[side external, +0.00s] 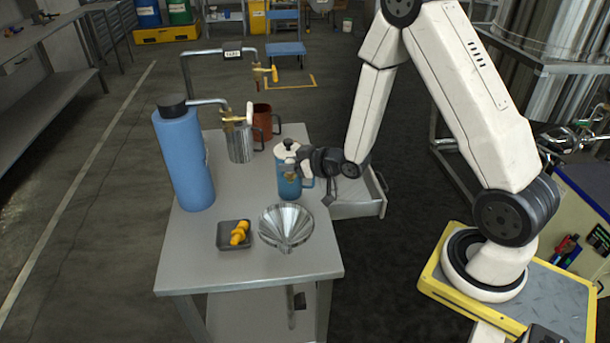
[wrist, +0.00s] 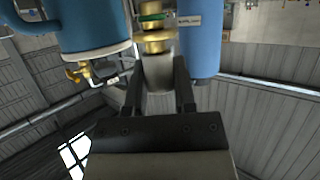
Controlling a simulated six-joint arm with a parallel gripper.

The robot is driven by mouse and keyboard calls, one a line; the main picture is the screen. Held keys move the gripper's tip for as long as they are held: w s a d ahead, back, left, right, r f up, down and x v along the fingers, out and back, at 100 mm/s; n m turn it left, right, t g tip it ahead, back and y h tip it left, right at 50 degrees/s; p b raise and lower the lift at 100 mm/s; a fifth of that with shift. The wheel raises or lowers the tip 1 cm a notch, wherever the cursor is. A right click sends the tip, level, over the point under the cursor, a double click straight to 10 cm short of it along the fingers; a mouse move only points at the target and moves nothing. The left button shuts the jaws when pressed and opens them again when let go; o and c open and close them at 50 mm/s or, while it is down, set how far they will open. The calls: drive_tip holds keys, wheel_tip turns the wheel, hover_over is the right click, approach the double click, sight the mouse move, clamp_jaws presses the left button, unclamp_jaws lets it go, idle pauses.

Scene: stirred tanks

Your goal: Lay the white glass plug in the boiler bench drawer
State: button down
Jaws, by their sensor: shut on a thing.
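My gripper (side external: 290,168) is above the right part of the bench, in front of the blue mug (side external: 289,188). In the wrist view its fingers (wrist: 160,90) are shut on a plug (wrist: 157,74). The plug's pale grey-white body is between the fingers, and a brass part with a green ring sticks out beyond them. The boiler bench drawer (side external: 360,210) is pulled open at the bench's right side, to the right of the gripper. Its inside is partly hidden by my arm.
The blue boiler (side external: 183,160) stands at the bench's left, with piped taps over a steel mug (side external: 239,150) and a brown mug (side external: 262,122). A steel funnel (side external: 286,228) and a dark tray (side external: 224,241) with yellow plugs (side external: 239,233) are at the front. The front bench edge is bare.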

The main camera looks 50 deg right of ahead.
drive_tip(key=w+a+r+m+h, duration=0.1)
drive_tip(key=a+r, duration=0.4)
drive_tip(key=a, duration=0.1)
drive_tip(key=shift+w+a+r, duration=0.3)
drive_tip(key=shift+a+r, duration=0.05)
drive_tip(key=shift+a, duration=0.05)
drive_tip(key=shift+r, duration=2.4)
drive_tip(key=w+d+r, duration=0.1)
drive_tip(key=w+d, duration=0.4)
drive_tip(key=d, duration=0.7)
drive_tip(key=d+f, duration=0.1)
drive_tip(key=d, duration=1.3)
wheel_tip(320, 180, down, 8)
drive_tip(key=shift+s+a, duration=0.15)
drive_tip(key=shift+a, duration=0.1)
drive_tip(key=shift+f, duration=0.1)
